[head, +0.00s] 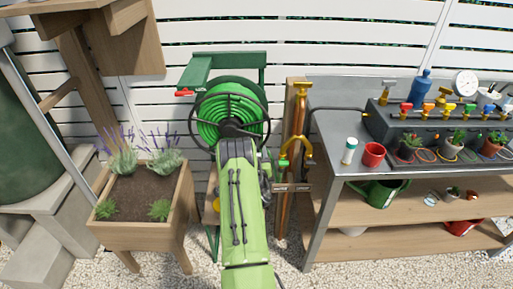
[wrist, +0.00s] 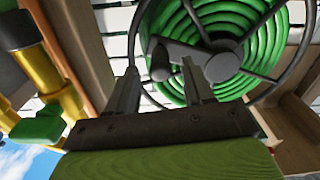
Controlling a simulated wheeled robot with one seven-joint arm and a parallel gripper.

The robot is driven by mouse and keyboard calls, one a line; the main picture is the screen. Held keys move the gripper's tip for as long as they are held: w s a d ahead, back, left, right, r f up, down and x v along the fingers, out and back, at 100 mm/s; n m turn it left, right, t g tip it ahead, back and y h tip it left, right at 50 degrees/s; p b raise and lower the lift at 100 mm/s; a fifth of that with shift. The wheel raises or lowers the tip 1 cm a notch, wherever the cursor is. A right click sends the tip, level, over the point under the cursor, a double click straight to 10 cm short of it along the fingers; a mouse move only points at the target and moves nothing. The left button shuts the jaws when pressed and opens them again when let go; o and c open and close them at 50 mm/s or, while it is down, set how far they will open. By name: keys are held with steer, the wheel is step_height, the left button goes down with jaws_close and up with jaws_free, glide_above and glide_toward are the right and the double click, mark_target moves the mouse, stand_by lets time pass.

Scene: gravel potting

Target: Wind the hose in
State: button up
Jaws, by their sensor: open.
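The hose reel (head: 207,118) hangs on a green bracket (head: 222,58) at the white fence, with green hose coiled on it inside a dark wheel rim. In the wrist view the green coils (wrist: 205,25) fill the upper right, with a dark crank (wrist: 188,52) across the hub. The crank's knob (wrist: 159,70) shows between my fingertips, but I cannot tell whether it is between or beyond them. My gripper (wrist: 160,66) is open, its two fingers pointing at the reel. In the head view my green arm hides the gripper and the reel's lower part.
A wooden planter (head: 146,235) with lavender stands left of my arm. Right of the reel are a wooden post, a brass tap (head: 297,148) and a potting bench (head: 345,168) with pots and a red cup (head: 373,154). Gravel covers the ground.

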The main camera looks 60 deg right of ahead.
steer(key=shift+x, duration=1.25)
jaws_close()
